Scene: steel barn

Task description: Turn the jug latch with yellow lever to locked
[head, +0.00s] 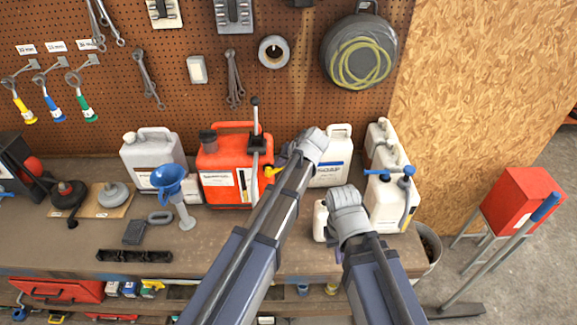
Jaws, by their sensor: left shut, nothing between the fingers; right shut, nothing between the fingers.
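A red jug (222,173) stands on the workbench, with a black upright handle or pump on its top right. A small yellow lever (274,171) shows at its right side, partly hidden behind my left arm. My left gripper (287,151) is shut and empty, just above and right of the lever; I cannot tell whether it touches it. My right gripper (333,232) is shut and empty by a small white bottle (320,220) at the bench front; its fingers are largely hidden by the wrist. The latch's exact position is not clear.
A grey-white jug (153,152) and a blue funnel (170,180) stand left of the red jug. White jugs (390,205) stand to the right, one with blue-topped fittings. A black tray (134,256) lies at the bench front. The pegboard (190,115) closes the back.

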